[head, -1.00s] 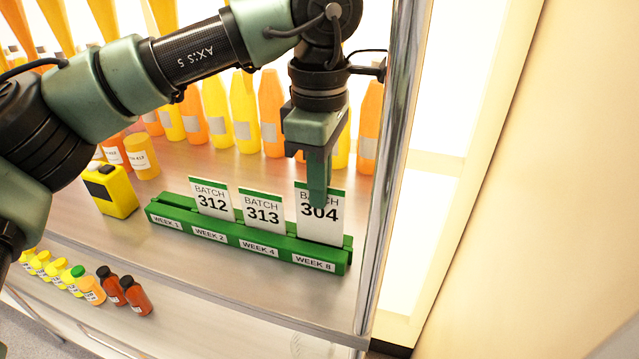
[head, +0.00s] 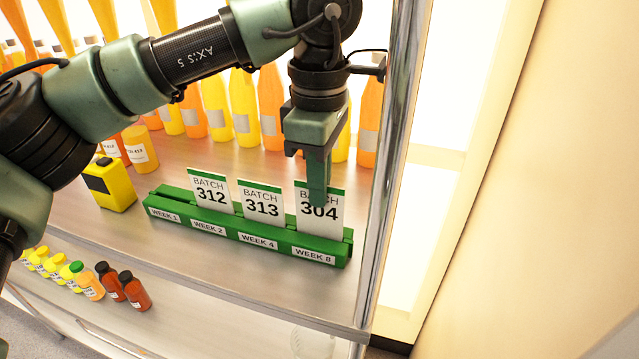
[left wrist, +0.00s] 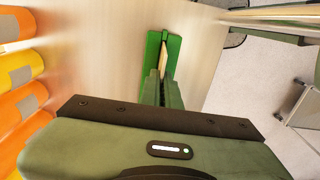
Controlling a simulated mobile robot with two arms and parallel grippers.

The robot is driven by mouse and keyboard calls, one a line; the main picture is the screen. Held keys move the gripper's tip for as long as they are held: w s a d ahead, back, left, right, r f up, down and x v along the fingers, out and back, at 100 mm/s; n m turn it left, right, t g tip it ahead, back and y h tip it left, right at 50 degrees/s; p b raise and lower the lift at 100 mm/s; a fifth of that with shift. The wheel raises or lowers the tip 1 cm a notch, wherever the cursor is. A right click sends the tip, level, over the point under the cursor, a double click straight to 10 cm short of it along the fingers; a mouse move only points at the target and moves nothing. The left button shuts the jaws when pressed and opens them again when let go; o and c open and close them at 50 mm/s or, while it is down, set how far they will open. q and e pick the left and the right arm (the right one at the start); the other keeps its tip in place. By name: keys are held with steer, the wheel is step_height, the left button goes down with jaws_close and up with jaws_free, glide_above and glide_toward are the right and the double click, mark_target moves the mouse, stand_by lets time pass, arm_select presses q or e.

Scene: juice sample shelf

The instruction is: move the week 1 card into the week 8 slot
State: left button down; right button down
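The green card holder (head: 165,197) stands on the shelf with slots labelled week 1, week 2, week 4 and week 8. The week 1 slot is empty. The batch 304 card (head: 320,228) is upright at the week 8 slot, its lower edge hidden by the holder's front wall. My left gripper (head: 318,195) points down, its fingers closed over the upper part of that card. In the left wrist view the fingers (left wrist: 162,92) are close together above the holder (left wrist: 172,48), with the card's thin edge (left wrist: 163,60) between them. My right gripper is out of view.
The batch 312 card (head: 211,193) stands at week 2 and the batch 313 card (head: 261,203) at week 4. A yellow device (head: 111,186) is left of the holder. Bottles line the back, and a metal post (head: 387,180) rises close on the right.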

arm_select(q)
steer(key=shift+f+b, duration=0.6)
steer(key=shift+f, duration=0.2)
steer(key=shift+r, duration=0.1)
steer(key=c, duration=1.6)
jaws_free()
